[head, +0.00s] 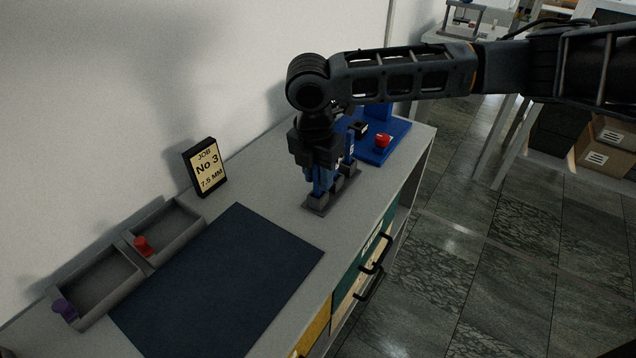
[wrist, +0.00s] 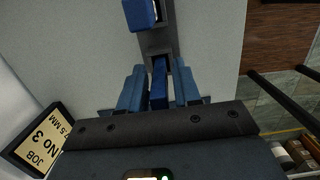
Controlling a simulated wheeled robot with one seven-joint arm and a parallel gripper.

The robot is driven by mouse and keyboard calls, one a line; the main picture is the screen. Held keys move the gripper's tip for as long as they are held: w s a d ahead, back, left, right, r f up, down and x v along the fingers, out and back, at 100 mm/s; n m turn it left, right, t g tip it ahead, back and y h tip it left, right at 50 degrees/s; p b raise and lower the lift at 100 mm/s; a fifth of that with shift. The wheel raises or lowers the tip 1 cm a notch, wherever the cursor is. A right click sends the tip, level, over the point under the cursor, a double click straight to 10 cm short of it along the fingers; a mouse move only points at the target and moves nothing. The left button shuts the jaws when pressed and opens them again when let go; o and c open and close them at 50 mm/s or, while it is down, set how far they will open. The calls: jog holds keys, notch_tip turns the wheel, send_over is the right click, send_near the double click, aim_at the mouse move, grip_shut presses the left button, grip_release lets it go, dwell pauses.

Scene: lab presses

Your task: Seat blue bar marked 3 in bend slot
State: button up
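My gripper (head: 321,190) points down over a grey rack (head: 318,211) on the bench. In the wrist view its two blue fingers (wrist: 160,88) stand either side of a blue bar (wrist: 159,84), with narrow gaps showing, so it looks open around the bar. The number on this bar is not visible. Another blue bar (wrist: 140,14) stands in the rack and also shows in the head view (head: 350,148) with a pale mark too small to read. A blue press (head: 398,130) with a red knob (head: 383,140) stands behind; its bend slot is not distinguishable.
A job card (head: 205,167) reads "No 3, 7.5 MM". A dark mat (head: 225,280) lies clear at the front. Drawer handles (head: 372,267) jut from the bench's right side.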

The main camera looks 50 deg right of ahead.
grip_shut()
jog(key=shift+r, duration=0.1)
